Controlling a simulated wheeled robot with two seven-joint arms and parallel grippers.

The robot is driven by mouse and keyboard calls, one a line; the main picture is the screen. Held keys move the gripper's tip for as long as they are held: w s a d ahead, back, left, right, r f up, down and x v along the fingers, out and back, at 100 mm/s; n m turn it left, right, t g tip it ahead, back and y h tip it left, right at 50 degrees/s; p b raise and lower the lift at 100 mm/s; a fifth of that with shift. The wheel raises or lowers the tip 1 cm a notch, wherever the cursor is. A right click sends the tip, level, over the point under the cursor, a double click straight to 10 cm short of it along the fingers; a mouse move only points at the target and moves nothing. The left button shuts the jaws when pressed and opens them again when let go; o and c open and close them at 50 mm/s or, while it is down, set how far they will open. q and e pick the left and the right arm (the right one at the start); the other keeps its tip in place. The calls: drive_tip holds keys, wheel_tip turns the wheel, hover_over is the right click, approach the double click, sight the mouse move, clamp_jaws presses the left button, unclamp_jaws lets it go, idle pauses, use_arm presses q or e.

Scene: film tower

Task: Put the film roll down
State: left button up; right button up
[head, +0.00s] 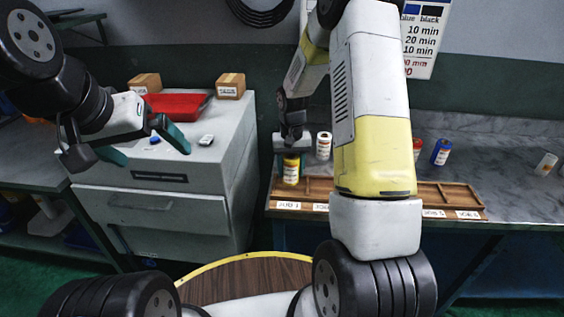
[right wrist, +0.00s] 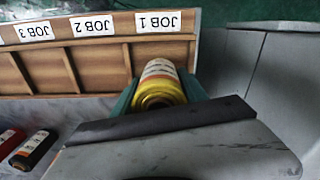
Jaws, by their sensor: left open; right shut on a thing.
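My right gripper (head: 291,150) is shut on a yellow film roll (head: 291,171) with a white label. It holds the roll upright at the left end of the wooden rack (head: 430,196). In the right wrist view the yellow roll (right wrist: 160,88) sits between the teal fingers, over the JOB 1 compartment. I cannot tell whether its base touches the rack floor. The JOB 2 and JOB 3 compartments (right wrist: 90,68) look empty. My left gripper (head: 152,152) is open and empty, in front of the grey cabinet. My right arm hides the middle of the rack.
The grey cabinet (head: 215,150) carries a red tray (head: 178,106) and two small boxes (head: 230,86).

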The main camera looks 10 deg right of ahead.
drive_tip(key=shift+f, duration=1.3)
drive_tip(key=shift+f, duration=0.15)
drive_tip(key=o, duration=1.5)
drive_tip(key=shift+o, duration=0.2)
